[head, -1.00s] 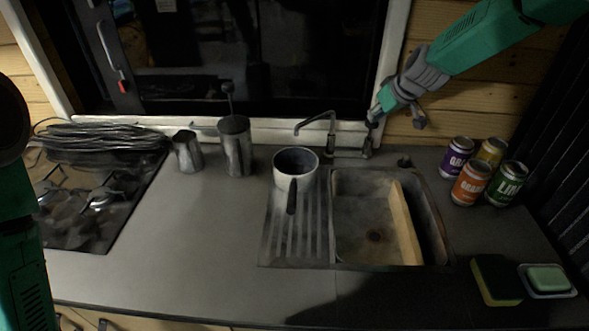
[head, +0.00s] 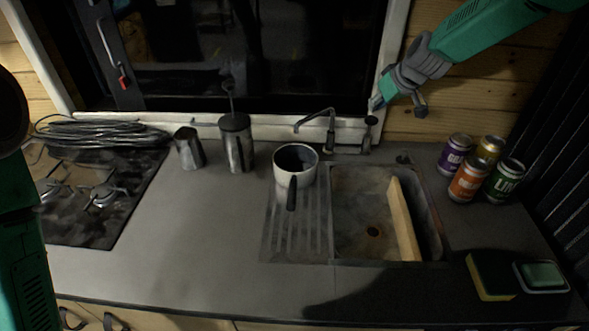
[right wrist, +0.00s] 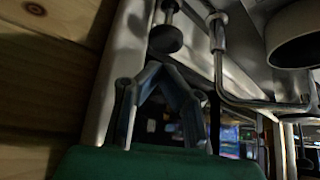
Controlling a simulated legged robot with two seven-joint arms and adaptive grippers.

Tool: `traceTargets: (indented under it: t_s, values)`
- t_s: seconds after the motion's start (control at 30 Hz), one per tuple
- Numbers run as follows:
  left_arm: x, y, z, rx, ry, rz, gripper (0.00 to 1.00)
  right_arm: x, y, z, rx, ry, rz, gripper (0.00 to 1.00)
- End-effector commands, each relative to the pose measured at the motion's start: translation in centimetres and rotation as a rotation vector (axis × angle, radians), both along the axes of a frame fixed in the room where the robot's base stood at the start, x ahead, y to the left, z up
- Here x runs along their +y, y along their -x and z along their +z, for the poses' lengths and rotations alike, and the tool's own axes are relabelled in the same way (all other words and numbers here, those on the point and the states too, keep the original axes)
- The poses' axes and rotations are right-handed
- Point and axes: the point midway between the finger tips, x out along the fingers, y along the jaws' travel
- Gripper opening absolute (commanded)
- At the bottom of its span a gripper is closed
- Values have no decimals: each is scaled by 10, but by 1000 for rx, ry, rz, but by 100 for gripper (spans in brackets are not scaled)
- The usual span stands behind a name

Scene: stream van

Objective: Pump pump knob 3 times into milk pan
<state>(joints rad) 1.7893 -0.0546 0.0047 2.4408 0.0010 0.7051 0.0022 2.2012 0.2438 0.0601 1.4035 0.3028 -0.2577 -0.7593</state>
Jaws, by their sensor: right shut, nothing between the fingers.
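The pump knob (head: 371,121) is a dark round cap on a thin stem behind the sink, right of the tap. It also shows in the right wrist view (right wrist: 165,39). The milk pan (head: 295,179), white outside and dark inside, stands on the ribbed drainboard left of the sink, its dark handle toward me. Its underside or side shows in the right wrist view (right wrist: 294,36). My right gripper (head: 376,102) is shut and empty, just above the knob and apart from it; its fingertips (right wrist: 156,68) meet in the wrist view. My left gripper is out of view; part of my left arm shows.
The tap (head: 330,130) arches between pan and knob. The sink (head: 350,215) holds a tilted wooden board (head: 403,220). Several cans (head: 468,181) stand right; a sponge (head: 489,277) lies in front. A canister (head: 237,143) and jug (head: 188,150) stand left of the pan.

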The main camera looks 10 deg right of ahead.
Motion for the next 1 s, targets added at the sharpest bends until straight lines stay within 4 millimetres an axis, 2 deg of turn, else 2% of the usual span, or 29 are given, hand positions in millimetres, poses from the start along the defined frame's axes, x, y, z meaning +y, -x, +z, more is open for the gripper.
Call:
traceTargets:
  t_s: [0.63,1.0]
  values:
    - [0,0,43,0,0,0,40,0,0,59,-1,0,1,0]
    - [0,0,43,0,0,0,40,0,0,60,0,0,0,0]
